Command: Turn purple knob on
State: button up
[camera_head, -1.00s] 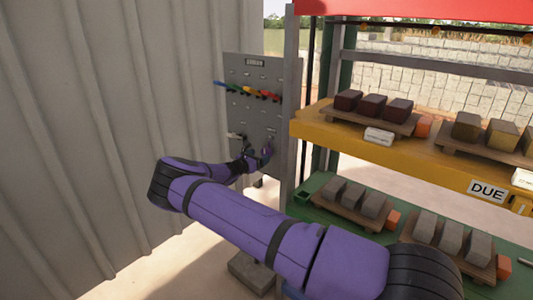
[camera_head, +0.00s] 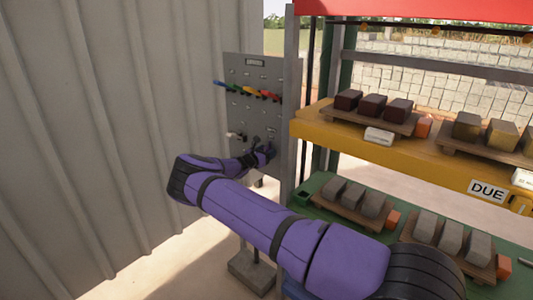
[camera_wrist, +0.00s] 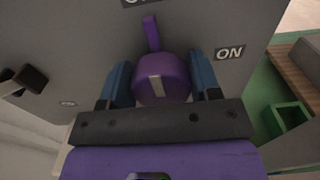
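The purple knob (camera_wrist: 162,80) sits on the grey panel in the wrist view. It has a round body with a pale mark and a narrow purple pointer (camera_wrist: 151,34) that points up, tilted slightly left. An ON label (camera_wrist: 230,53) is to its right, and a partly cut-off label (camera_wrist: 140,2) is above it. My gripper (camera_wrist: 160,78) is open, with one blue finger on each side of the knob, very close to it. I cannot tell whether they touch it. In the head view my gripper (camera_head: 263,153) is at the panel's lower part (camera_head: 250,115), hiding the knob.
A row of coloured levers (camera_head: 252,92) crosses the panel above my gripper. A black-ended handle (camera_wrist: 28,78) is left of the knob. A post (camera_head: 288,150) and a rack with yellow (camera_head: 440,160) and green shelves stand to the right. A corrugated wall (camera_head: 120,120) is on the left.

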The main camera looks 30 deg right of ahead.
jog(key=shift+m, duration=0.3)
jog(key=m, duration=0.4)
jog(key=shift+s, duration=0.1)
jog(key=m, duration=0.5)
jog(key=shift+s+f, duration=0.1)
jog(key=m, duration=0.4)
jog(key=shift+f, duration=0.1)
jog(key=shift+f+m, duration=0.1)
jog(key=shift+m, duration=2)
jog(key=o, duration=0.9)
jog(key=v, duration=1)
jog(key=shift+s+a, duration=0.2)
jog(key=shift+a, duration=0.15)
